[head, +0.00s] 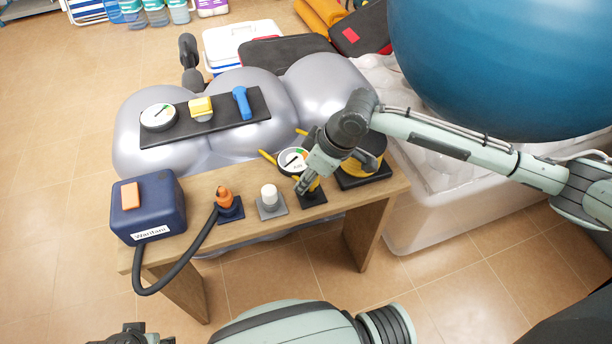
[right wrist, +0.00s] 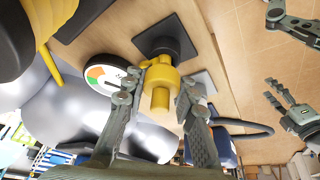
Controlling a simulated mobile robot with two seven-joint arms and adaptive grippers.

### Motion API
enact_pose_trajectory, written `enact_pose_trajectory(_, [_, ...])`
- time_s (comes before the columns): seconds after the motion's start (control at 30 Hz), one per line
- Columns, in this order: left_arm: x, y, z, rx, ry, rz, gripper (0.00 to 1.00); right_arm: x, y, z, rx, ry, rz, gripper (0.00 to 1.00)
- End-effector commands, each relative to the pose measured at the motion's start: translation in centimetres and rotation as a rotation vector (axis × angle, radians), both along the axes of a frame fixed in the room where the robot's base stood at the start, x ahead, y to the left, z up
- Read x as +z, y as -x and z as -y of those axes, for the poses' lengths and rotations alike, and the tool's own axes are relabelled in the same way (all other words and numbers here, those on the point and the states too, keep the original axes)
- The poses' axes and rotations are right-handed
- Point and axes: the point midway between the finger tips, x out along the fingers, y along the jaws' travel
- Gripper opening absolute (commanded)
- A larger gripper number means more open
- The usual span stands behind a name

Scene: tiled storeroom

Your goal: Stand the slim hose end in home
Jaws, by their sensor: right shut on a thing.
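My right gripper (head: 307,186) is shut on a yellow hose end (right wrist: 160,90). In the right wrist view the hose end sits between the fingers, over a dark socket on a square black base (right wrist: 166,40); I cannot tell how deep it sits. The fingers hide most of it in the head view. An orange hose end (head: 224,196) with a black hose stands upright in a navy base (head: 231,212). A white capped piece (head: 269,196) stands on a grey base (head: 271,212). My left gripper (right wrist: 278,92) shows at the right of the wrist view, its fingers apart and empty.
A navy box (head: 146,215) labelled Wardani stands at the bench's left end. A yellow-and-black device (head: 366,166) and a round gauge (head: 293,161) stand near my right gripper. The wooden bench (head: 196,193) has little free room. Silver rounded shapes (head: 322,85) lie behind it.

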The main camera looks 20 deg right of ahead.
Motion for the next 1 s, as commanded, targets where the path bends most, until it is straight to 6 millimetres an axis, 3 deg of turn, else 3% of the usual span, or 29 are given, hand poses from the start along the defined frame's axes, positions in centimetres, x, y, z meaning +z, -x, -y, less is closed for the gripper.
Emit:
enact_pose_trajectory(0.03, [-0.2,0.0,0.0,-0.001,0.0,-0.002,0.51,-0.6,0.2,0.1,-0.001,0.004,-0.009,0.0])
enact_pose_trajectory(0.07, [-0.2,0.0,0.1,-0.001,0.0,-0.002,0.51,-0.6,0.2,0.1,-0.001,0.004,-0.009,0.24])
enact_pose_trajectory(0.27, [0.0,-0.3,0.1,-0.002,0.001,0.005,0.51,-0.7,0.3,0.1,0.0,0.006,-0.012,0.47])
enact_pose_trajectory(0.67, [-0.1,-0.4,0.1,0.0,0.0,0.004,0.51,0.1,0.1,0.1,-0.001,0.004,-0.006,0.47])
enact_pose_trajectory(0.77, [1.6,-0.7,0.0,0.002,-0.005,0.02,0.51,1.7,0.4,0.4,-0.002,0.005,-0.006,0.47])
enact_pose_trajectory(1.0, [-0.1,-0.2,0.1,0.002,0.004,0.002,0.51,6.8,1.7,1.8,-0.001,0.005,-0.004,0.47])
